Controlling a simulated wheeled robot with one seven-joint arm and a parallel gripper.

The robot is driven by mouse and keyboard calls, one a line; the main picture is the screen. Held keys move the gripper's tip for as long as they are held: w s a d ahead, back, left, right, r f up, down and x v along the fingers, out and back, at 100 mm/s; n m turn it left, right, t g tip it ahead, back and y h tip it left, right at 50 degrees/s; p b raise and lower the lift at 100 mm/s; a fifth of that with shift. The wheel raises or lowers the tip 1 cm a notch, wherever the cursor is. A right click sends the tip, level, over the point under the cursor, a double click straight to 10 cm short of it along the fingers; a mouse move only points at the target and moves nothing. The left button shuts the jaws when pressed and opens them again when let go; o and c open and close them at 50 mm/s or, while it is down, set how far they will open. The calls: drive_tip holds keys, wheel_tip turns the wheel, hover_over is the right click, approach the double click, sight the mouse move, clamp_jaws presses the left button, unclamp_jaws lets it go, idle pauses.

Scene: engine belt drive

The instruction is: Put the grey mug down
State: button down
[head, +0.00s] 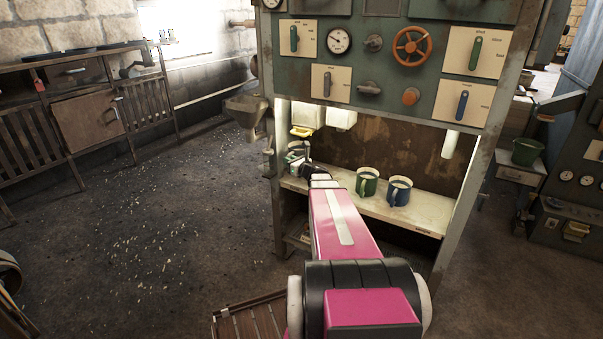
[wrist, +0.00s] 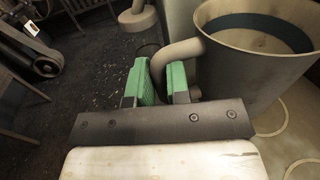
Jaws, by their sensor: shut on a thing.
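The grey mug (wrist: 245,70) fills the right of the wrist view, upright, with a dark band inside its rim. Its curved handle (wrist: 178,52) points toward my gripper (wrist: 160,82). The green-padded fingers are shut on the handle. A pale surface with ring marks (wrist: 302,120) lies below the mug; I cannot tell whether the base touches it. In the head view my gripper (head: 296,160) is at the left end of the pale shelf (head: 425,213), and my arm hides much of that area.
A green mug (head: 367,183) and a blue mug (head: 398,191) stand on the shelf to the right of my gripper. A control panel (head: 390,60) overhangs the shelf, and a post (head: 462,190) bounds its right side. The shelf's right end looks clear.

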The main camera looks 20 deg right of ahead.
drive_tip(key=w+d+f, duration=0.1)
drive_tip(key=d, duration=0.1)
drive_tip(key=w+d+f, duration=0.1)
drive_tip(key=d+f, duration=0.1)
drive_tip(key=w+d+f, duration=0.1)
drive_tip(key=d, duration=0.1)
drive_tip(key=shift+w+d+f, duration=0.2)
drive_tip(key=shift+w+f, duration=0.05)
drive_tip(key=shift+w, duration=0.15)
drive_tip(key=shift+f, duration=1.95)
drive_tip(key=shift+f, duration=0.15)
drive_tip(key=c, duration=1.1)
unclamp_jaws()
